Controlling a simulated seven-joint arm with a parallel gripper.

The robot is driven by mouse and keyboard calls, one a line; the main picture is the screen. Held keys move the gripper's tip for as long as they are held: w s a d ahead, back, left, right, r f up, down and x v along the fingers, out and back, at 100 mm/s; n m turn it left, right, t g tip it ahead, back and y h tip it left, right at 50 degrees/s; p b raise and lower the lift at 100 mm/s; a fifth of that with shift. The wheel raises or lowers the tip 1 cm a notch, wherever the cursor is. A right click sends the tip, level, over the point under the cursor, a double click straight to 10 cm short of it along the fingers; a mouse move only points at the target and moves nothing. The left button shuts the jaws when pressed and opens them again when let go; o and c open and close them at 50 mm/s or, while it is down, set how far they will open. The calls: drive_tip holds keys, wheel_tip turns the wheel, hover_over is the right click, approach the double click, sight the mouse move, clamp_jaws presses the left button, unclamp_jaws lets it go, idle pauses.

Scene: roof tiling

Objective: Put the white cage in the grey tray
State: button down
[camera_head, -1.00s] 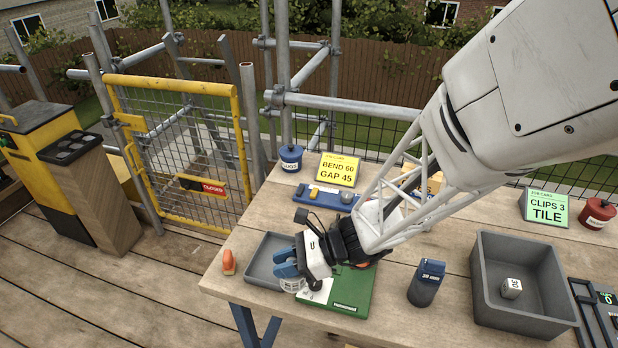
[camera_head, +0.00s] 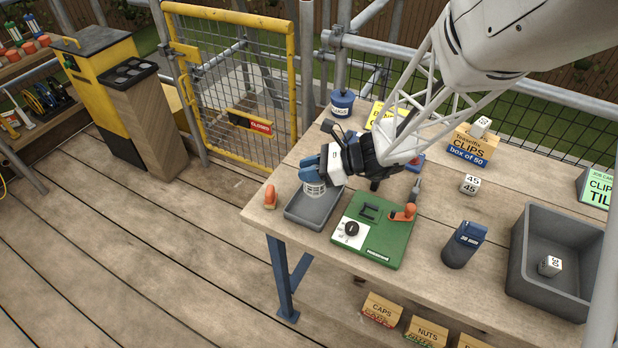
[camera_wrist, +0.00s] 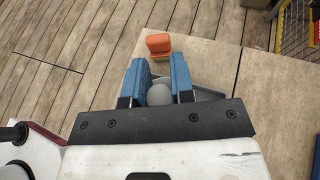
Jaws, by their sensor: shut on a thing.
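The white cage (camera_head: 315,188), a small ribbed cup shape, hangs between the blue fingers of my gripper (camera_head: 313,177) in the head view. My gripper is shut on it, over the back part of the shallow grey tray (camera_head: 311,215). I cannot tell whether the cage touches the tray floor. In the wrist view, a pale round top, likely the cage's (camera_wrist: 159,95), shows between the fingers (camera_wrist: 160,80). Part of the tray (camera_wrist: 207,94) shows behind the right finger; the rest is hidden.
An orange object (camera_head: 270,196) stands just left of the tray. A green board (camera_head: 375,240) with a dial lies to its right. A dark blue-capped container (camera_head: 464,244) and a deep grey bin (camera_head: 520,250) stand further right. The table's front edge is close.

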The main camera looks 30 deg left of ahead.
drive_tip(key=shift+f, duration=1.75)
drive_tip(key=shift+f, duration=0.15)
drive_tip(key=c, duration=1)
unclamp_jaws()
drive_tip(key=shift+r, duration=0.2)
drive_tip(key=shift+v, duration=6)
